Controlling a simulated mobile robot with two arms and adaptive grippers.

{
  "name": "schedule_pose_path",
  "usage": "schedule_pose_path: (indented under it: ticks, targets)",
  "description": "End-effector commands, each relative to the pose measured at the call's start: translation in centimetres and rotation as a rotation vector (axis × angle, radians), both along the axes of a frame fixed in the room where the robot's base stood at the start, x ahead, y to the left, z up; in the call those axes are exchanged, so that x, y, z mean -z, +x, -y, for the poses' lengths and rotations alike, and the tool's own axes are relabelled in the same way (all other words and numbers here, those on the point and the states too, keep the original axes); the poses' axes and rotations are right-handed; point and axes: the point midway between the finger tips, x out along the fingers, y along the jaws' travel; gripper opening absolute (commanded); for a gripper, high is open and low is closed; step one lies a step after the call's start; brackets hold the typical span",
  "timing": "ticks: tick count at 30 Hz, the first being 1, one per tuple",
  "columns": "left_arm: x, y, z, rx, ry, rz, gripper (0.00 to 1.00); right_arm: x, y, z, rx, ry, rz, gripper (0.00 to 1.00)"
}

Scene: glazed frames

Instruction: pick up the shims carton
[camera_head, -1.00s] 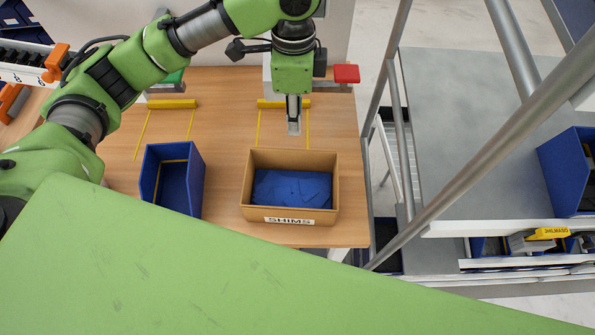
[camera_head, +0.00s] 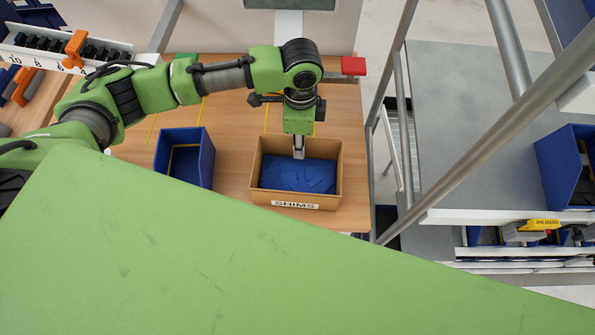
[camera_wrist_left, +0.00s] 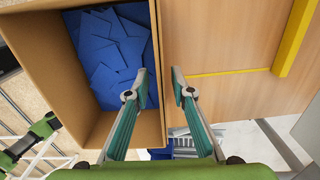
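The shims carton (camera_head: 295,205) is an open brown box labelled SHIMS. It stands upright on the wooden table and holds blue flat pieces (camera_head: 298,176). My left gripper (camera_head: 299,154) points down at the carton's far wall. In the left wrist view the carton (camera_wrist_left: 48,62) fills the left side. The gripper's two fingers (camera_wrist_left: 159,76) are apart there, one over the inside of the carton and one outside, with the wall's rim between them. I cannot tell whether they touch the wall. My right gripper is in no view.
A blue open bin (camera_head: 190,160) stands on the table (camera_head: 232,150) left of the carton. Yellow lines mark the table behind. A red block (camera_head: 353,66) is at the far right corner. A metal frame post (camera_head: 460,135) rises to the right of the table.

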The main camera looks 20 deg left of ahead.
Motion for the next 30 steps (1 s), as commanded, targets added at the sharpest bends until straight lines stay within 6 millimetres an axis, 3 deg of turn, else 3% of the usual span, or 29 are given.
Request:
schedule_pose_path:
  ticks: [6, 7, 9, 10, 23, 30]
  targets:
    - [0.2, 0.0, 0.0, 0.001, -0.001, 0.0, 0.22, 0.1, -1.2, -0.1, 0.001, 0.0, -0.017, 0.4]
    - [0.2, 0.0, 0.0, 0.001, -0.001, 0.0, 0.2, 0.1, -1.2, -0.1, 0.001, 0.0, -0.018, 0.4]
    - [0.2, 0.0, 0.0, 0.0, -0.001, 0.0, 0.01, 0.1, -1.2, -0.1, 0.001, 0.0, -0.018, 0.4]
    - [0.2, 0.0, 0.0, 0.0, -0.001, 0.0, 0.0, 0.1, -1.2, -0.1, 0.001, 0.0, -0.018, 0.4]
    - [0.0, 0.1, 0.1, 0.0, -0.001, 0.002, 0.0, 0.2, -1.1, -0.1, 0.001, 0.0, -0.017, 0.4]
    - [-2.0, 0.2, 0.1, 0.0, -0.003, 0.006, 0.0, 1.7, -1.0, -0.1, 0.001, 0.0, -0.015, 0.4]
